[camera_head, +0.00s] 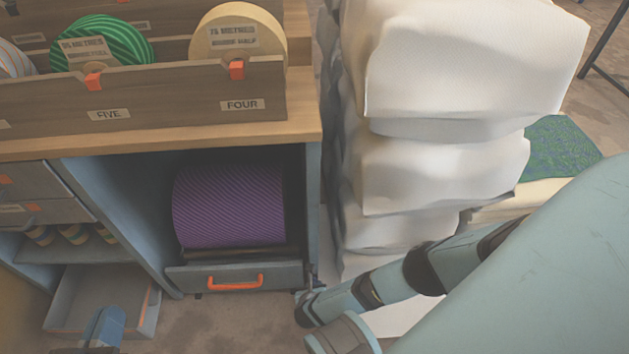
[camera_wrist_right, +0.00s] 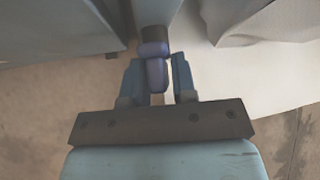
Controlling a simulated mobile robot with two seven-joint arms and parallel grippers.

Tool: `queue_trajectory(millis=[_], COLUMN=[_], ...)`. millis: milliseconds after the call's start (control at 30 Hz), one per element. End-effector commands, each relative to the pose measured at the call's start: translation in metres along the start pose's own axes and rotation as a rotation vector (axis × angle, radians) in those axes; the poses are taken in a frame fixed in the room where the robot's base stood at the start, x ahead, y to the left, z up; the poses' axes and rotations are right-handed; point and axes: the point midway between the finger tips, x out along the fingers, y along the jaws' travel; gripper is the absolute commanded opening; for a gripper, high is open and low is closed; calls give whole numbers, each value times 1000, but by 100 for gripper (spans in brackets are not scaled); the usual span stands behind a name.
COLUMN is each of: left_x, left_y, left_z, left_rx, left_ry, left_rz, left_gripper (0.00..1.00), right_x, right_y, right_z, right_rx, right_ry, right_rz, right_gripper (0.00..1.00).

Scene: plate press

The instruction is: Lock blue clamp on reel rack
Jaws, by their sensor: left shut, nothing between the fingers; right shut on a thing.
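The blue clamp (camera_wrist_right: 154,68) shows in the right wrist view as a small blue-violet lever below a dark fitting at the cabinet's edge. My right gripper (camera_wrist_right: 157,82) is shut on it, one finger on each side. The reel rack (camera_head: 235,250) is a blue-grey cabinet bay holding a purple reel (camera_head: 228,205), above a drawer front with an orange handle. In the head view my right arm reaches the rack's lower right corner; the clamp is too small to tell there. My left gripper (camera_head: 104,325) is shut and empty at the lower left, apart from the rack.
A stack of white wrapped bundles (camera_head: 440,160) stands close right of the rack. An open drawer (camera_head: 75,300) juts out at the lower left, near my left gripper. Ribbon reels sit in a wooden tray (camera_head: 160,95) on top. Bare floor (camera_head: 225,325) lies in front.

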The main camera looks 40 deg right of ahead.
Motion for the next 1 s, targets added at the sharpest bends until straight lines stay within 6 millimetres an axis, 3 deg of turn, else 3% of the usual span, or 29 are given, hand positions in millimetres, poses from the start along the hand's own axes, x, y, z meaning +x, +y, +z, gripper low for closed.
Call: queue_trajectory(millis=[400,967,1000], left_x=[-3,-2,-1], left_y=[4,3,3], left_z=[1,-6,-6], left_rx=[-37,-24,-23], left_ry=[-12,5,6], left_rz=[-3,1,1], left_gripper=[0,0,0], right_x=[1,1,1], right_y=[-2,-1,-1], right_z=[0,0,0], right_rx=[153,182,182], right_ry=[0,-1,-1], right_rz=[152,182,181], right_gripper=[2,2,30])
